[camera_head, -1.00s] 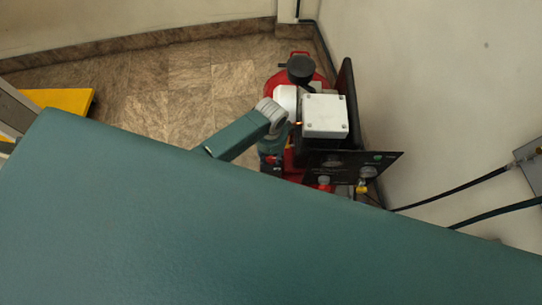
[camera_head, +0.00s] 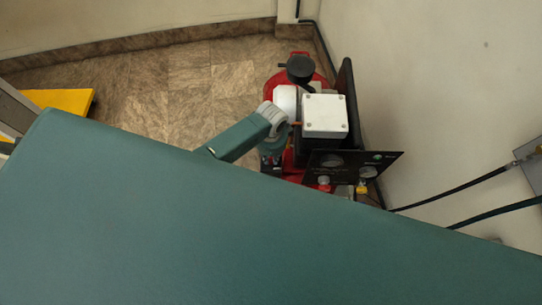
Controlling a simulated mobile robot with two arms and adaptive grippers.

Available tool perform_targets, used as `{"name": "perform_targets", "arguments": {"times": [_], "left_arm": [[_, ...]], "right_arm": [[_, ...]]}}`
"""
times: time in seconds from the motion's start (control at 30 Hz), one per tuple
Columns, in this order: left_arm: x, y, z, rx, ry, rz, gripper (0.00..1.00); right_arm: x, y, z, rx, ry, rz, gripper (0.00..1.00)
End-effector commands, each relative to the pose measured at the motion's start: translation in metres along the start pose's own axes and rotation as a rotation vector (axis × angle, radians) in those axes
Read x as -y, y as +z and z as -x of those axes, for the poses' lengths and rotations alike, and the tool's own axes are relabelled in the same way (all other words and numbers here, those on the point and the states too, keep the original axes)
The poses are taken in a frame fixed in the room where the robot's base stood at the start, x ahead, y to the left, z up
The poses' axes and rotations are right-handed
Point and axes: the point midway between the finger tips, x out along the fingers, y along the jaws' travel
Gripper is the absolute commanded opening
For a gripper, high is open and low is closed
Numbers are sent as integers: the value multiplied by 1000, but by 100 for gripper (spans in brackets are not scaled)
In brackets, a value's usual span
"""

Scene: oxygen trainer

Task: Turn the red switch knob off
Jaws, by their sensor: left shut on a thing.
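The oxygen trainer is a red machine with a white box (camera_head: 325,116) on top and a black panel (camera_head: 347,164) with gauges, standing by the right wall. My left arm comes in from the left, and its wrist bends down beside the machine's left side. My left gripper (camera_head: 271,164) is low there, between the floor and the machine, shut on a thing. Its fingertips and what they hold are mostly hidden by the foreground; the red switch knob cannot be made out clearly. My right gripper is not in view.
A large teal surface of my own body fills the foreground and hides the machine's lower part. Dark hoses (camera_head: 455,190) run from the right wall to the machine. A yellow platform (camera_head: 60,101) lies at the left. The tiled floor (camera_head: 150,90) behind is clear.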

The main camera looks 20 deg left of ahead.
Motion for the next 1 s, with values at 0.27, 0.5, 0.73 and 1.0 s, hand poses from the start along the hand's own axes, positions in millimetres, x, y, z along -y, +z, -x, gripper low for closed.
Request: {"name": "perform_targets", "arguments": {"times": [0.27,0.5,0.73,1.0], "left_arm": [[0,-1,2,0,1,134,0],[0,-2,2,-1,2,347,0],[0,-3,2,0,2,566,0],[1,-4,1,0,2,823,0]], "right_arm": [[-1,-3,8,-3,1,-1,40],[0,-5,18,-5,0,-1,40],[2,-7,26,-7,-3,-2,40],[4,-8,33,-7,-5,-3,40]]}}
